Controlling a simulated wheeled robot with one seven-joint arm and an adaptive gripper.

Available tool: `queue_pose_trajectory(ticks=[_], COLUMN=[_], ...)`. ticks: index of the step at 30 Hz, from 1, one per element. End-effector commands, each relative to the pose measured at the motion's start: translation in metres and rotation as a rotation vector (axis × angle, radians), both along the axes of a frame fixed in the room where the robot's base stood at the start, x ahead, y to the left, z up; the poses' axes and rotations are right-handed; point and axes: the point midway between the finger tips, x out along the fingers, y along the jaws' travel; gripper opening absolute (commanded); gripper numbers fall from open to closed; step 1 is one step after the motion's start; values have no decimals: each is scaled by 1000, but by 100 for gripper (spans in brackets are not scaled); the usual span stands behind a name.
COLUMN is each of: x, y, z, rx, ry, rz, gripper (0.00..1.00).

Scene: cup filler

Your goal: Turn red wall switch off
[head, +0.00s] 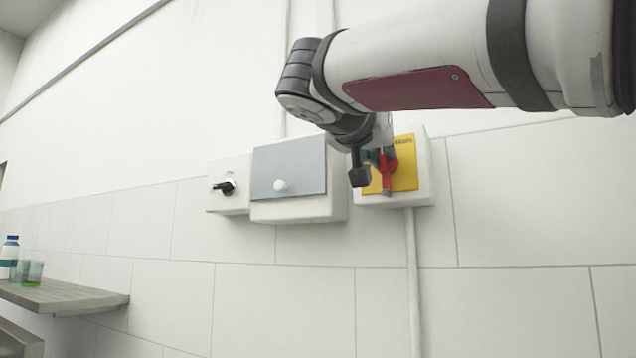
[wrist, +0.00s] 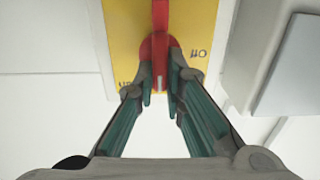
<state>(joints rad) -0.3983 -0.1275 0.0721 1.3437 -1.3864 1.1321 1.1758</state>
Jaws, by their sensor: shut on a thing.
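The red wall switch (head: 387,169) is a red handle on a yellow plate (head: 405,165), set on a white wall box. In the head view the handle looks upright, partly hidden by my gripper (head: 376,170). In the wrist view the red switch (wrist: 160,45) sits at the top middle on the yellow plate (wrist: 122,30). My gripper (wrist: 160,95) has its teal-padded fingers closed on either side of the switch's near end.
A box with a grey cover and white knob (head: 280,186) is left of the switch, with a small black-knob switch (head: 224,187) farther left. A conduit (head: 412,280) runs down the wall. A shelf (head: 70,296) at lower left holds a bottle (head: 10,250) and cups.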

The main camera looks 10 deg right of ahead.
Motion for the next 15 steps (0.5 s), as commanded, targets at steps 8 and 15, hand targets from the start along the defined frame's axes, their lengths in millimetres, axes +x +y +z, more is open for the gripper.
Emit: queue_pose_trajectory(ticks=[8,15], x=[0,2], y=[1,2], z=[0,0], rx=[-53,-189], ry=[39,137], rz=[-1,-2], gripper=[0,0])
